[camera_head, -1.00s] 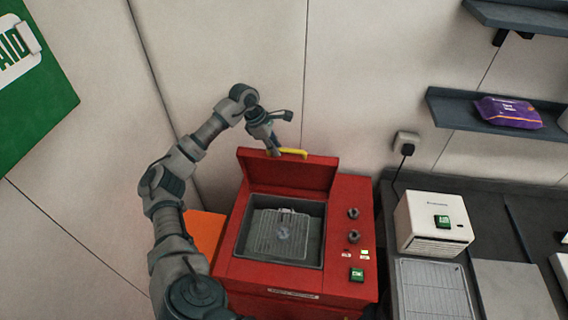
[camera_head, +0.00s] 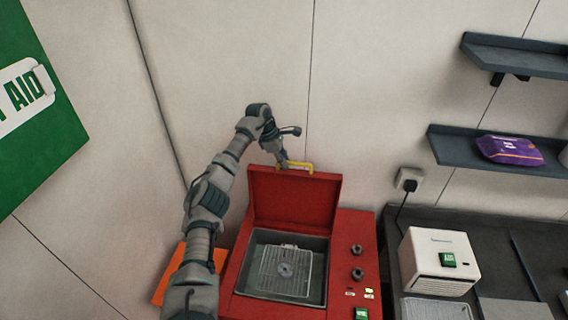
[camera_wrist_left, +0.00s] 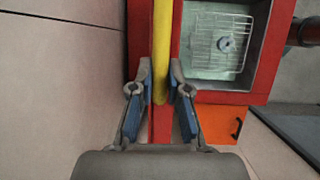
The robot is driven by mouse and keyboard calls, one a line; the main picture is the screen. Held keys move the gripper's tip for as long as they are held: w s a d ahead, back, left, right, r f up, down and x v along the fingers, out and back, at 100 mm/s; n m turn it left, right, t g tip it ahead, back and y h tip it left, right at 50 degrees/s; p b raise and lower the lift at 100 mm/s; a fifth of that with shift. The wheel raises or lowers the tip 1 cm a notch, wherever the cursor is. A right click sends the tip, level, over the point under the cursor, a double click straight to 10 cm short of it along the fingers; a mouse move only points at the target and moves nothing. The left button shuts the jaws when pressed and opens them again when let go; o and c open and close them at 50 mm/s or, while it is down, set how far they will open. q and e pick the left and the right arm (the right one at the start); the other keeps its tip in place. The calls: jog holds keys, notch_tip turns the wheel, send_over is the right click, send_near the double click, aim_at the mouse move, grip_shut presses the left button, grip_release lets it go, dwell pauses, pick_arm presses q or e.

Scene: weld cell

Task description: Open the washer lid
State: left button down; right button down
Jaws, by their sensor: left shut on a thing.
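The red washer (camera_head: 345,236) stands against the wall with its red lid (camera_head: 293,200) raised, close to upright. A yellow handle (camera_head: 307,166) runs along the lid's top edge. My left gripper (camera_head: 283,164) is at the left part of this handle. In the left wrist view the yellow handle (camera_wrist_left: 162,40) runs between the fingers of my left gripper (camera_wrist_left: 161,88), which is shut on it. The open basin (camera_head: 260,258) holds a wire rack (camera_head: 296,264) with a small round grey part (camera_head: 285,270) on it. My right gripper is not in view.
A dark bench (camera_head: 490,262) to the right carries a white box (camera_head: 439,262) with a green label and a wire tray (camera_head: 436,309). Wall shelves (camera_head: 450,150) hang above it. An orange panel (camera_head: 165,284) is left of the washer.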

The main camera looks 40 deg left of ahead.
pick_arm(q)
jog(key=shift+s+a+f, duration=0.1)
jog(key=shift+f, duration=0.25)
jog(key=c, duration=1.1)
grip_release()
jog(key=shift+c, duration=0.2)
jog(key=shift+w+a, duration=0.25)
jog(key=shift+a, duration=0.1)
jog(key=v, duration=1.1)
jog(key=shift+a+r, duration=0.2)
jog(key=shift+r, duration=0.15)
jog(key=shift+w, duration=0.1)
jog(key=shift+d, duration=0.1)
